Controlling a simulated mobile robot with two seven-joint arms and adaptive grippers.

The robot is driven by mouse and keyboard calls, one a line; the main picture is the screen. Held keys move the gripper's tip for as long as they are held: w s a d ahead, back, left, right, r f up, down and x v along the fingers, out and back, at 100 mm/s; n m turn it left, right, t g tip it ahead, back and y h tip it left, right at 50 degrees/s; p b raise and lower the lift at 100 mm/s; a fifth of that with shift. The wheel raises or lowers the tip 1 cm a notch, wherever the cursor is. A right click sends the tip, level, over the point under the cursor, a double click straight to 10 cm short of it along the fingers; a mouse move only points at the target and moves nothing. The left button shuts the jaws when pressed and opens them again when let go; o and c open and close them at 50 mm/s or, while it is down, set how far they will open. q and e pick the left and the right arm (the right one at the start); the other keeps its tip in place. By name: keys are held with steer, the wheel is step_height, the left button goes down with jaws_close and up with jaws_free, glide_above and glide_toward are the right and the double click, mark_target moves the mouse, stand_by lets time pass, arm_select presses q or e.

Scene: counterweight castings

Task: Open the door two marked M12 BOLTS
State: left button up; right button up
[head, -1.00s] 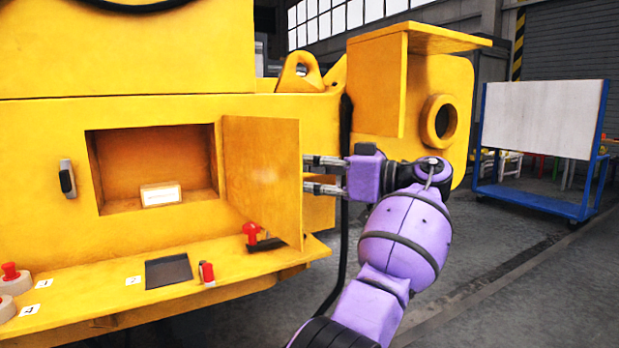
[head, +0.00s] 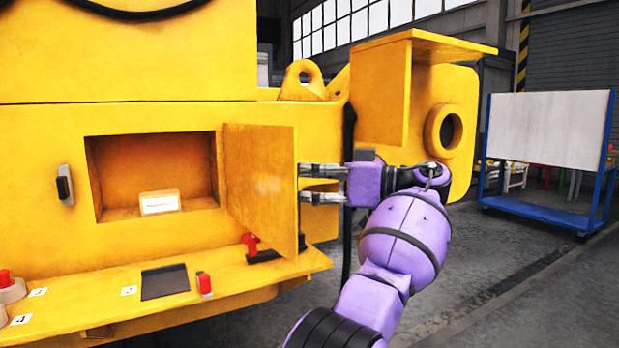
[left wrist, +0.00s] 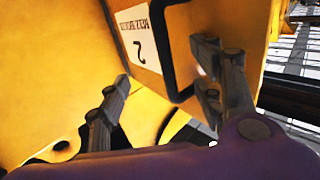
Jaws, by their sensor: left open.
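Door two (head: 260,185) is a yellow panel standing ajar at the right side of an open recess (head: 150,165) in the yellow machine. I see its inner face in the head view. In the left wrist view its outer face (left wrist: 215,22) bears a white label (left wrist: 138,38), upside down, with a 2 and bolt lettering. A dark bar-like handle or frame (left wrist: 163,50) is beside the label. My left gripper (head: 303,184) is open at the door's outer side, by its free edge. Its fingers (left wrist: 160,72) straddle the dark bar; contact is unclear. My right gripper is not in view.
A small white card (head: 160,203) stands in the recess. A yellow ledge (head: 225,285) below carries a dark plate (head: 165,281), a red-topped item (head: 205,285) and a red knob (head: 250,243). Another handle (head: 65,185) is left of the recess. A blue-framed cart (head: 530,205) stands right.

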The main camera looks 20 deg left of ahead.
arm_select(q)
steer(key=shift+o, duration=0.4)
steer(key=shift+w+a+r, duration=0.1)
steer(key=shift+w+a, duration=0.05)
steer(key=shift+a, duration=0.2)
steer(key=d, duration=0.6)
steer(key=shift+w+d, duration=0.15)
steer(key=shift+d, duration=0.25)
steer(key=c, duration=0.3)
steer(key=shift+d, duration=0.65)
